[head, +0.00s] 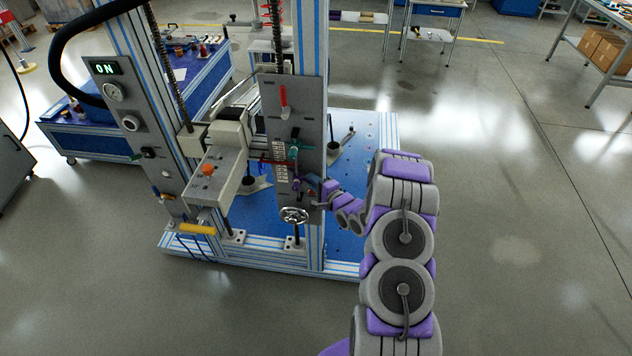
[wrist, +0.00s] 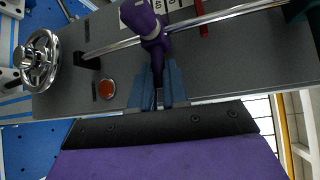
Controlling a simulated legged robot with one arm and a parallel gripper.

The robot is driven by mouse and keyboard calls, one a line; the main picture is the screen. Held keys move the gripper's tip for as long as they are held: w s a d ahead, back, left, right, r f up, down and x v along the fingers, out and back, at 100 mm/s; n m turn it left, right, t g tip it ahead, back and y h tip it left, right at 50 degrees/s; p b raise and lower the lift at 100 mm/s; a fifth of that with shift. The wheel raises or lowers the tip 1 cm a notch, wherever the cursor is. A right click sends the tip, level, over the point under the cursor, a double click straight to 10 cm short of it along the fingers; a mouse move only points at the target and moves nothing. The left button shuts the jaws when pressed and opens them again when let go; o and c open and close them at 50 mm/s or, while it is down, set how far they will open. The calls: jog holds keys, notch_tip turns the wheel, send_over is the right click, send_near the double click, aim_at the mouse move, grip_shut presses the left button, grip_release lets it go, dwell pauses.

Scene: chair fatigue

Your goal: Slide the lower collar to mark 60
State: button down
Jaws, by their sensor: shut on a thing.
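The lower collar (wrist: 150,22) is purple with a stem, and it sits around a slanted bright metal rod (wrist: 115,45). It also shows small in the head view (head: 294,153). My gripper (wrist: 157,90) has its blue-grey fingers closed on the collar's stem. In the head view my gripper (head: 313,184) is at the panel, partly hidden by its own links. A teal collar (head: 294,134) sits higher on the rod. A red pointer (wrist: 201,20) lies beside the scale.
A handwheel (head: 294,215) is at the panel's lower end. A red button (wrist: 106,89) is on the panel. A clamp block with an orange knob (head: 207,169) juts out left of the panel. Open floor lies to the right.

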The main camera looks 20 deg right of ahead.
jog(key=shift+a+f, duration=0.15)
jog(key=shift+a, duration=0.35)
jog(key=c, duration=1.1)
grip_release()
jog(key=shift+a, duration=0.25)
jog(key=p+v, duration=0.1)
jog(key=v, duration=0.4)
jog(key=p+v, duration=0.1)
jog(key=v, duration=0.5)
jog(key=d+v, duration=0.1)
jog(key=v, duration=0.5)
jog(key=shift+p, duration=0.4)
jog(key=shift+f, duration=0.15)
